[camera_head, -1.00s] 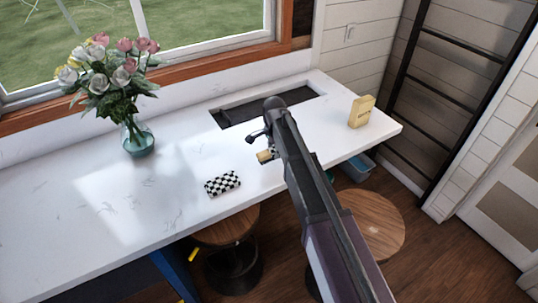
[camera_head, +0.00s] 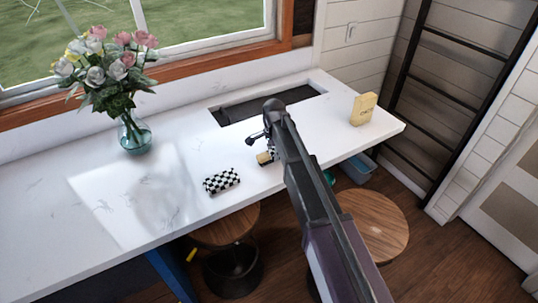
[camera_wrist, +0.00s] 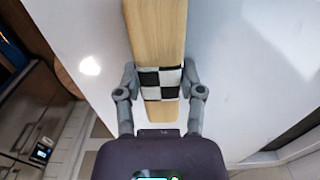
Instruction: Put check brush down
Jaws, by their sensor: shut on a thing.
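The check brush is a light wooden piece with a black-and-white checkered band (camera_wrist: 160,84). In the wrist view it runs from the top edge down between the fingers of my gripper (camera_wrist: 161,90). The fingers are shut on its checkered band. In the head view my arm hides most of the brush; a wooden end (camera_head: 264,157) shows beside my gripper (camera_head: 268,149), over the white counter (camera_head: 185,215). I cannot tell whether the brush touches the counter.
A checkered block (camera_head: 221,180) lies on the counter, left of my gripper. A glass vase of flowers (camera_head: 134,132) stands farther left. A dark recessed basin (camera_head: 265,104) lies behind, and a yellow box (camera_head: 363,109) stands right. Stools (camera_head: 372,222) are below. Bare counter lies between vase and block.

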